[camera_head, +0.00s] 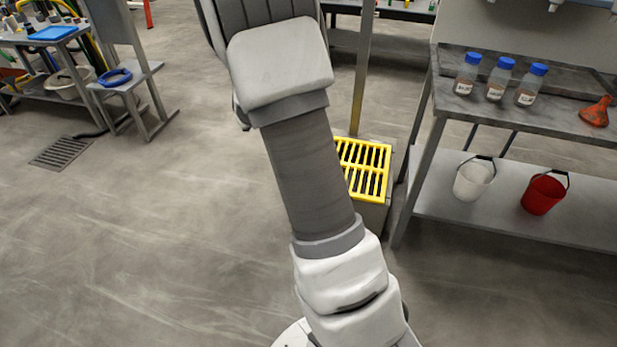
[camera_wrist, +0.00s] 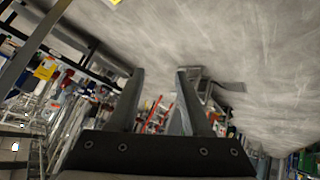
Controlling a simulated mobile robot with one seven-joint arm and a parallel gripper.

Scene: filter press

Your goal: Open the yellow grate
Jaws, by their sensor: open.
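The yellow grate (camera_head: 370,182) lies flat on top of a low grey box beside the right-hand workbench in the head view. It looks closed. My arm crosses in front of it and hides its left part. My gripper (camera_wrist: 160,78) shows in the wrist view with its two fingers apart and nothing between them. It points across the room, away from the grate. A small yellow patch (camera_wrist: 115,2) shows at the top edge of the wrist view; I cannot tell if it is the grate.
The workbench (camera_head: 432,130) holds several bottles and an orange funnel (camera_head: 597,111). A white bucket (camera_head: 473,180) and a red bucket (camera_head: 543,193) stand on its lower shelf. A thin post (camera_head: 362,70) rises behind the grate.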

